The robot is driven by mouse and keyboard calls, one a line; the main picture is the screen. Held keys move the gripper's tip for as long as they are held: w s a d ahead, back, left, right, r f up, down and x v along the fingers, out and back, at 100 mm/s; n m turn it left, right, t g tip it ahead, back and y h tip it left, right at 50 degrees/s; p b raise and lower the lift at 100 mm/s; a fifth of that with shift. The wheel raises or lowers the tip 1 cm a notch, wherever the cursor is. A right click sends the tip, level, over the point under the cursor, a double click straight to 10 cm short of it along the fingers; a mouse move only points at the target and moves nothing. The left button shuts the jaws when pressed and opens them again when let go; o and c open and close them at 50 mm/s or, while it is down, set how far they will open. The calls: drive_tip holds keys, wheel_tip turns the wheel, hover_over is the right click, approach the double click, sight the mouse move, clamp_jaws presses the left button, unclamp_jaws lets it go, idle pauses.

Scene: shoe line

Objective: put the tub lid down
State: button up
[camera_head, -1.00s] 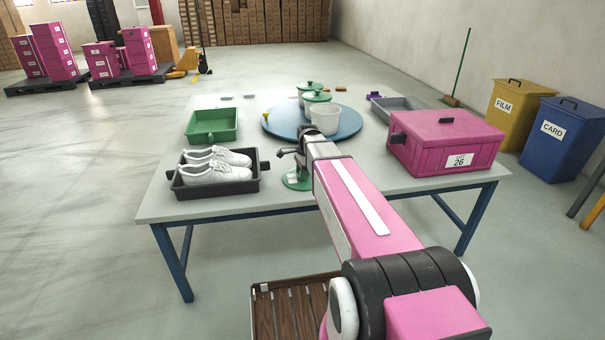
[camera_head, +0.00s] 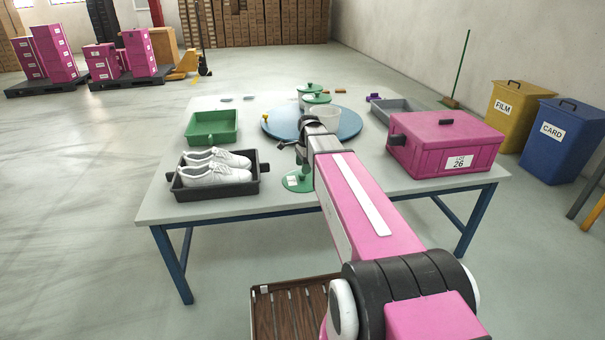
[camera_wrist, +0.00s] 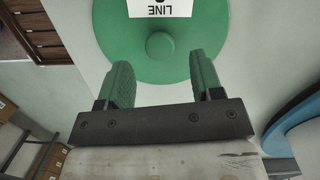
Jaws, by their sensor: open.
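The green tub lid (camera_head: 296,183) lies flat on the table, in front of the round blue board and right of the shoe tray. In the wrist view the lid (camera_wrist: 116,44) shows its round knob and a white label with the word LINE. My gripper (camera_wrist: 161,70) is open, its two fingers apart on either side of the knob's line and clear of it. In the head view my gripper (camera_head: 299,150) is above the lid, partly hidden by my arm. An open white tub (camera_head: 325,115) stands on the blue turntable (camera_head: 352,126), partly behind my arm.
Two tubs with green lids (camera_head: 310,86) stand toward the back of the turntable. A dark tray (camera_head: 262,186) with white shoes and a green tray (camera_head: 232,121) are at left. A pink box (camera_head: 425,158) stands at right. Bare table lies between the trays and the lid.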

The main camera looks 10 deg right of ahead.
wheel_tip(320, 180, up, 8)
drive_tip(key=shift+d+f, duration=0.2)
drive_tip(key=shift+d, duration=0.25)
